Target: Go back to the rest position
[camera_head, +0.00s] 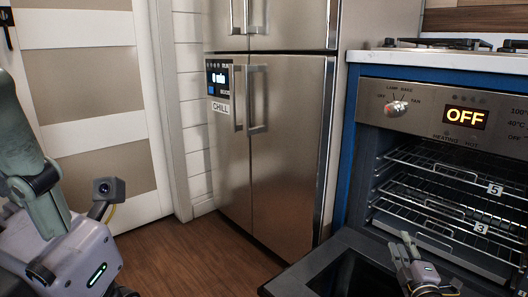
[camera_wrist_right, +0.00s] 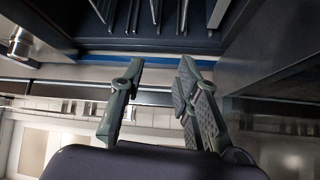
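My right gripper (camera_head: 401,245) is low in front of the open oven in the head view, above the lowered door. In the right wrist view its two fingers (camera_wrist_right: 160,66) stand apart with nothing between them. It touches nothing that I can make out. My left arm comes in at the left edge of the head view, and its wrist with a small camera shows at the lower left. The left gripper's fingers are out of the picture. Neither hand shows an object.
The oven (camera_head: 440,120) has its door (camera_head: 310,268) lowered, and wire racks (camera_head: 430,170) show inside. Its display reads OFF. A steel fridge (camera_head: 285,150) with shut doors stands left of it. Wooden floor (camera_head: 190,252) is clear in front of the fridge. A panelled door (camera_head: 90,110) is at left.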

